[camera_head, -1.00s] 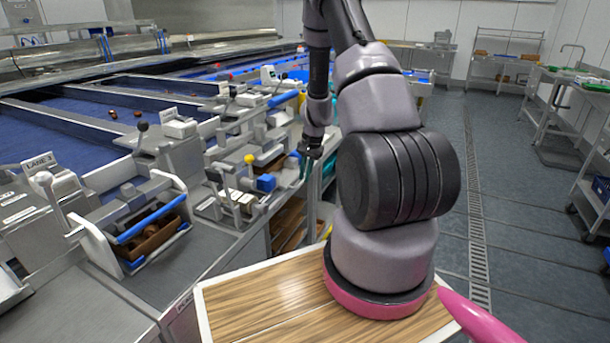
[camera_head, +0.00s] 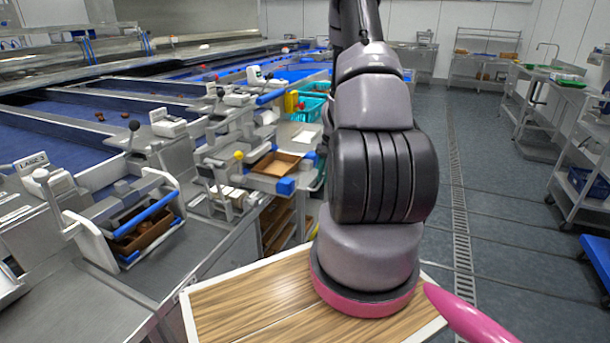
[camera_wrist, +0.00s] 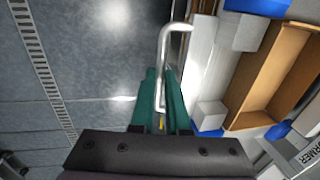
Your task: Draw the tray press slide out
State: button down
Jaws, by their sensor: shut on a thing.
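The tray press (camera_head: 225,165), with its yellow-knobbed lever, stands on the left bench in the head view. Its slide (camera_head: 300,160) sticks out to the right and carries a brown open tray (camera_head: 276,164) beside a blue block. In the wrist view, the brown tray (camera_wrist: 268,85) looks empty and lies right of the slide's pale front (camera_wrist: 203,50). A bent metal handle (camera_wrist: 164,45) runs along that front. My gripper (camera_wrist: 161,88) has green fingers and is shut on the handle. In the head view, my arm hides my gripper.
Another press with a blue bar (camera_head: 145,218) stands nearer at the left. Teal baskets (camera_head: 308,108) and a yellow bottle (camera_head: 291,103) are behind the slide. The floor (camera_head: 485,190) right of my arm is clear up to a blue cart (camera_head: 597,258).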

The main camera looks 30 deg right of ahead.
jog(key=s+d, duration=0.6)
jog(key=s, duration=0.1)
jog(key=shift+s, duration=0.35)
jog(key=c, duration=1.2)
grip_release()
jog(key=shift+r, duration=0.1)
jog(key=r, duration=0.3)
jog(key=s+r, duration=0.1)
jog(key=r, duration=0.3)
jog(key=d+r, duration=0.1)
jog(key=r, duration=0.2)
jog(key=shift+s+d+r, duration=0.1)
jog(key=shift+s+r, duration=0.15)
jog(key=shift+s, duration=0.05)
